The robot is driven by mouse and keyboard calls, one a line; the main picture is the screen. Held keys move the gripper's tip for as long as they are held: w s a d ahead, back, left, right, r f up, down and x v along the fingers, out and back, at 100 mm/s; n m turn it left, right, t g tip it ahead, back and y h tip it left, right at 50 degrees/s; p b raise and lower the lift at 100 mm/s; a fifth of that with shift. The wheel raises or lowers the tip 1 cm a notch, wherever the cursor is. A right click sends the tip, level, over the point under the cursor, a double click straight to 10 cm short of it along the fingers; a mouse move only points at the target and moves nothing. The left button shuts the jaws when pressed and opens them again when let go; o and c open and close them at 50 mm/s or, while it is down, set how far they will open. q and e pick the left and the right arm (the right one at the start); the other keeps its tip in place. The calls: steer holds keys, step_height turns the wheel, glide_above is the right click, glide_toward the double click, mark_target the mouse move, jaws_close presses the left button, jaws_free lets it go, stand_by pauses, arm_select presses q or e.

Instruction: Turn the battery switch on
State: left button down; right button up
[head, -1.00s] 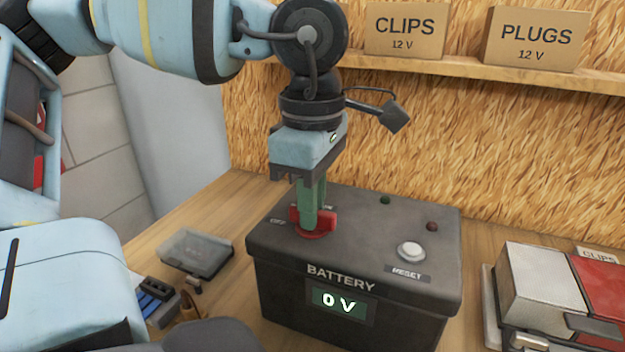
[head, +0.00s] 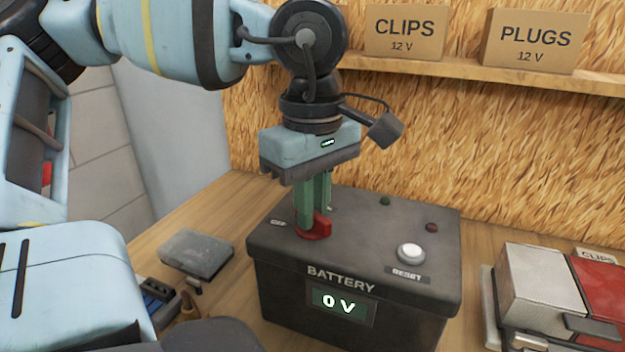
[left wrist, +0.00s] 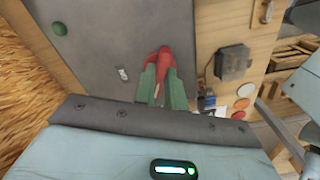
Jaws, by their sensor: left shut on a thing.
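The black battery box (head: 400,282) stands on the wooden bench, and its display (head: 340,305) reads 0 V. The red rotary switch (head: 321,229) is on its top at the left, by a small label. My left gripper (head: 313,222) points down over it, with its green fingers shut on the red handle. In the left wrist view the red switch (left wrist: 164,55) shows between and beyond the green fingertips (left wrist: 162,82). The fingers hide part of the handle. My right gripper is not in view.
A white RESET button (head: 411,252) and small green (head: 385,201) and red (head: 432,227) lamps are on the box top. A clear-lidded case (head: 196,254) lies left of the box. A silver and red case (head: 545,290) stands at the right. A shelf with cartons (head: 405,35) is behind.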

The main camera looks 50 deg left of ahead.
arm_select(q)
steer(key=m, duration=0.4)
steer(key=shift+m, duration=0.6)
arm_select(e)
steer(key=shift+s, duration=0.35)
arm_select(q)
steer(key=m, duration=0.4)
steer(key=shift+m, duration=0.6)
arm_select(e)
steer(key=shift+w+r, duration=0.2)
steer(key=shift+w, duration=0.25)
